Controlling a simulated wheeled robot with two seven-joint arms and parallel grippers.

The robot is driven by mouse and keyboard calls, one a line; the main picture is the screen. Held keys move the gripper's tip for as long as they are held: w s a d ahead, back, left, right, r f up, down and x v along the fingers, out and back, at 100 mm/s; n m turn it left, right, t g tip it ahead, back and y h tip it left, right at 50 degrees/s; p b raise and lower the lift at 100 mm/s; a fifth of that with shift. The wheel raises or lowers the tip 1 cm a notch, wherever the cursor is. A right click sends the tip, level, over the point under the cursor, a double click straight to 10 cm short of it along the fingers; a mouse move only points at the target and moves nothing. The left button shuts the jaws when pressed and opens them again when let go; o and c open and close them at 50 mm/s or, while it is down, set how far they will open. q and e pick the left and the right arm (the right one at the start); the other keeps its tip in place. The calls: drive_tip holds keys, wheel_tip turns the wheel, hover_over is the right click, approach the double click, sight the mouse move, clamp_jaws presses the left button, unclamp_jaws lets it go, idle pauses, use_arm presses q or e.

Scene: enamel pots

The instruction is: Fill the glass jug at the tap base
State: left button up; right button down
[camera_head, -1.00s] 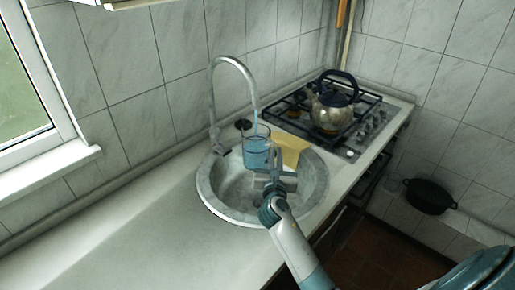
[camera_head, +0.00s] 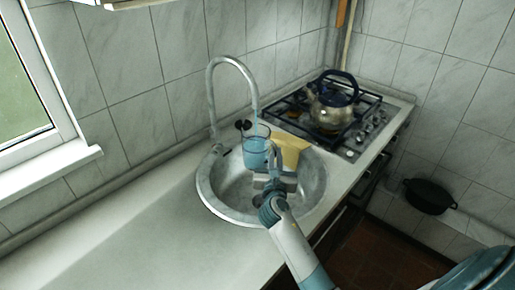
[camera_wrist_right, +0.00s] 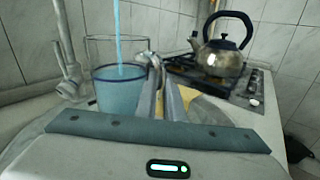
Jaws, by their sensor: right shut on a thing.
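The glass jug (camera_head: 256,154) is upright under the spout of the tap (camera_head: 212,100), over the round sink (camera_head: 212,190). My right gripper (camera_head: 272,160) is shut on the jug's handle. In the right wrist view, a blue stream falls into the jug (camera_wrist_right: 120,92) from above. Blue water stands in it to a little over half its height, with clear glass above. The gripper's fingers (camera_wrist_right: 165,90) are close together at the handle, which they partly hide. My left gripper is not in view.
A kettle (camera_head: 333,98) stands on the gas hob (camera_head: 294,114) behind the sink. A yellow cloth or board (camera_head: 291,147) lies by the sink's far rim. The counter (camera_head: 130,225) on the left is clear. A black pot (camera_head: 430,196) is at the right wall.

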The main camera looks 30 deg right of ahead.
drive_tip(key=shift+r, duration=0.15)
